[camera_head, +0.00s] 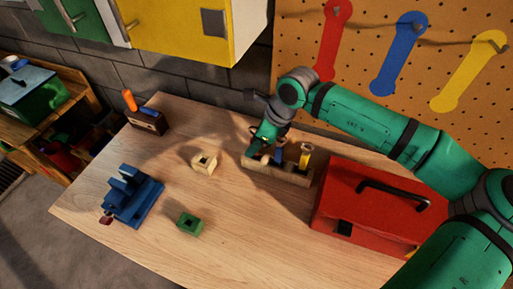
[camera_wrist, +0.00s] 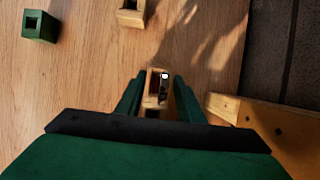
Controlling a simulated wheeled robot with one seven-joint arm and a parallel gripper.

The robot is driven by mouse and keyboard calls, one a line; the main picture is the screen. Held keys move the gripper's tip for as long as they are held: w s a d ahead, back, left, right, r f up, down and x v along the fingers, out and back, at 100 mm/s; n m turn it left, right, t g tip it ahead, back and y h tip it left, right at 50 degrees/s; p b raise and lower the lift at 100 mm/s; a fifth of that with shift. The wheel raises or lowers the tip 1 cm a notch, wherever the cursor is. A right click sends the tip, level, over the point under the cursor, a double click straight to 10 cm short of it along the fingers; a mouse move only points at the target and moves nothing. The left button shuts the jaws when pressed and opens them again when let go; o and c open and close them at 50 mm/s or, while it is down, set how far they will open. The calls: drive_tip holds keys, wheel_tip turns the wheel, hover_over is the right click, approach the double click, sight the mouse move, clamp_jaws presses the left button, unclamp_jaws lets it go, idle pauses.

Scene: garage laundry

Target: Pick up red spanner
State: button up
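A flat red spanner (camera_head: 332,40) hangs on the pegboard at the upper middle of the head view, left of a blue one (camera_head: 398,53) and a yellow one (camera_head: 470,70). It does not show in the wrist view. My gripper (camera_head: 266,143) is low over the bench at a small wooden holder (camera_head: 293,178), well below and left of the red spanner. In the wrist view its two green fingers (camera_wrist: 160,80) stand apart, with one end of the holder (camera_wrist: 151,98) between them. I cannot tell whether they touch it.
A red toolbox (camera_head: 335,195) stands right of the holder. A cream block (camera_head: 204,163), a green block (camera_head: 189,224), a blue vise (camera_head: 132,197) and a dark box (camera_head: 147,121) stand to the left. A yellow cabinet (camera_head: 175,30) hangs above.

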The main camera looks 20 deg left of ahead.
drive_tip(key=shift+a+f, duration=0.15)
drive_tip(key=shift+a, duration=0.1)
drive_tip(key=shift+d, duration=0.1)
clamp_jaws()
drive_tip(key=shift+s+r, duration=0.15)
drive_tip(key=shift+r, duration=0.3)
wheel_tip(320, 180, up, 6)
drive_tip(key=shift+s+d+r, duration=0.1)
drive_tip(key=shift+r, duration=0.05)
drive_tip(key=s, duration=1.9)
drive_tip(key=shift+s+a, duration=0.2)
drive_tip(key=shift+a, duration=0.1)
